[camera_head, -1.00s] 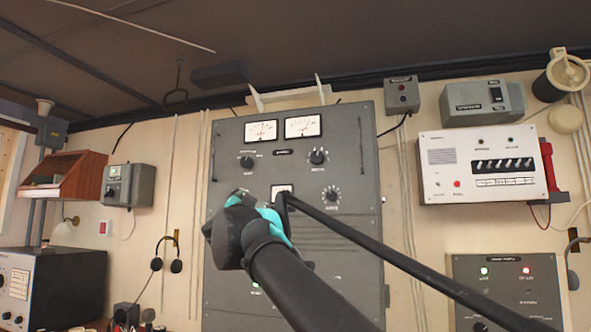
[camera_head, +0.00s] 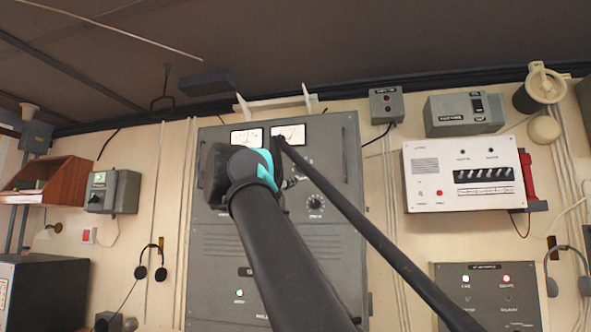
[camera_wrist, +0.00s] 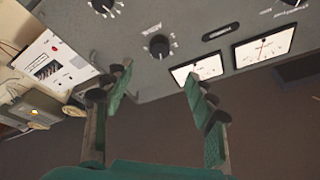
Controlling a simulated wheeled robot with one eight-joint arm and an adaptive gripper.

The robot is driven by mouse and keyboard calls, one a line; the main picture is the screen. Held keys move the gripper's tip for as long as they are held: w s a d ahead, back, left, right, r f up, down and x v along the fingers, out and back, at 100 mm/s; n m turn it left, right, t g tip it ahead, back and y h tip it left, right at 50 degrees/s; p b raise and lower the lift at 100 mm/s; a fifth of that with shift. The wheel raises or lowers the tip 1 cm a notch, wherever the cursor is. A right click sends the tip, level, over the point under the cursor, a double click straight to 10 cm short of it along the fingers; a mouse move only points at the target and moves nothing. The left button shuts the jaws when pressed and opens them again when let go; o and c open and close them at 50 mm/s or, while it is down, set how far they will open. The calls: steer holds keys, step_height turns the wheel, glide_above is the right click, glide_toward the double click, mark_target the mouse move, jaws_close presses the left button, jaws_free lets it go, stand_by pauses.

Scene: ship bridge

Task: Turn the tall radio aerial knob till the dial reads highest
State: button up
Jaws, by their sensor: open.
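The tall grey radio cabinet (camera_head: 335,240) stands against the wall with two white dials, left (camera_head: 247,137) and right (camera_head: 289,134), near its top. In the wrist view, upside down, a black knob (camera_wrist: 159,46) with scale marks lies beyond and between my fingers, apart from them. The two dials, one nearer (camera_wrist: 196,69) and one farther right (camera_wrist: 264,47), show beside it. Labels are too blurred to tell which knob is the aerial one. My gripper (camera_wrist: 165,88) is open and empty. In the head view my gripper (camera_head: 232,172) and arm hide part of the cabinet's upper knobs.
Another knob (camera_head: 315,202) is lower right on the cabinet; it shows at the wrist view's top edge (camera_wrist: 102,5). A white switch box (camera_head: 462,175) hangs to the right, a headset (camera_head: 150,262) to the left.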

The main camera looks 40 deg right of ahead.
mark_target(300, 167)
steer(key=x, duration=1.2)
steer(key=shift+d, duration=0.15)
steer(key=c, duration=1.2)
